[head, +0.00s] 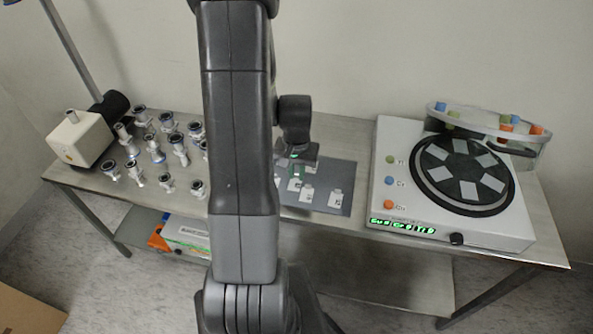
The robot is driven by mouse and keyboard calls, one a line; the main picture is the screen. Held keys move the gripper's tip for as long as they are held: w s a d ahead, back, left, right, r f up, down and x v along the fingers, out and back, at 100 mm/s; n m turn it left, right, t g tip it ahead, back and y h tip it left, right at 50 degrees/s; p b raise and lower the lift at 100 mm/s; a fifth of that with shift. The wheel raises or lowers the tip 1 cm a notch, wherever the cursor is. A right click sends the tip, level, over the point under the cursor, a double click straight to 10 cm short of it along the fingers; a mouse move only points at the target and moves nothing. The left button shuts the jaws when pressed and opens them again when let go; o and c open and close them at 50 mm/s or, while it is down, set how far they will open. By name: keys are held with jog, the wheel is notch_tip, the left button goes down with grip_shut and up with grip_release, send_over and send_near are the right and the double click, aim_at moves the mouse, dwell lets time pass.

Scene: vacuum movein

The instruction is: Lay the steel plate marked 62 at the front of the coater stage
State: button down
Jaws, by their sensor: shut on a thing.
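The coater (390,228) is a white box at the right of the table. Its round black stage (460,172) carries several grey plates in a ring. A dark grey mat (322,207) lies left of the coater, with several small pale plates (307,193) on it. Their marks are too small to read, so I cannot tell which is 62. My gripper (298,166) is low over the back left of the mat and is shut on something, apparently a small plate. My gripper and arm mostly hide what it holds and the mat's left side.
Several metal fittings (132,170) stand on the table's left, beside a white box-shaped device (80,140). A raised rack (490,122) with coloured knobs stands behind the stage. A lower shelf (385,278) holds an orange and white item.

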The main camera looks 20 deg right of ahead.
jog(key=shift+f, duration=0.25)
jog(key=c, duration=1.4)
grip_release()
jog(key=shift+r, duration=0.15)
